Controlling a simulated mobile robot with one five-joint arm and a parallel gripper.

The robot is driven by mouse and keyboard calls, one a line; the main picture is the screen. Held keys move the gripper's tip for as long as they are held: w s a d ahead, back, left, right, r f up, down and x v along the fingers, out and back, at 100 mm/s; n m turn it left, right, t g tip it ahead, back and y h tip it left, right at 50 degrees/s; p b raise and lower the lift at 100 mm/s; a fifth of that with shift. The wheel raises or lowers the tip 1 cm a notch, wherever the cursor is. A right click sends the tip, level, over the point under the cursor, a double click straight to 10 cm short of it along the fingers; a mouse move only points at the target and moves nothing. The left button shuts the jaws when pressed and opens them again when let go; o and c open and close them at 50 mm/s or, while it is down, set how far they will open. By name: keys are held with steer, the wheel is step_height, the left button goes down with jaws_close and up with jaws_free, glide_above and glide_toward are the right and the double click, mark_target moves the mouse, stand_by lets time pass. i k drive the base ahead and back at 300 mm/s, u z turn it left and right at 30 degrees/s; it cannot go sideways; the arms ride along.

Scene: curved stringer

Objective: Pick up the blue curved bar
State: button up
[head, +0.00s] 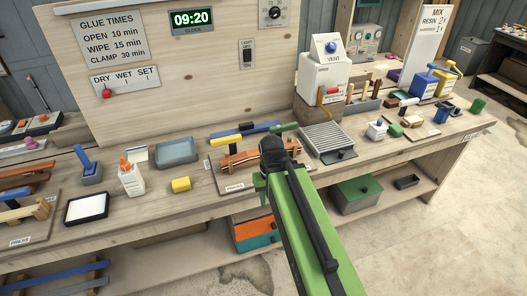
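A blue bar (262,127) lies at the back of the workbench, behind the press with curved wooden strips (245,158). It looks slim; I cannot make out its curve at this size. A yellow-and-black bar (226,141) lies just in front of its left end, and a green bar (284,127) is by its right end. My green arm reaches up from the bottom, and its dark end with my gripper (273,147) is over the bench, in front of the bars in the picture. The fingers are hidden, so I cannot see whether they hold anything.
A ridged grey plate (327,139) and the vent box (323,75) are to the right. Another long blue bar (45,278) lies on the lower left shelf.

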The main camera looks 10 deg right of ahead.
mark_target(247, 127)
steer(key=u, duration=0.85)
steer(key=k, duration=0.15)
steer(key=u, duration=2.55)
steer(key=k, duration=1.55)
steer(key=z, duration=1.45)
steer(key=i, duration=1.05)
steer(key=u, duration=0.1)
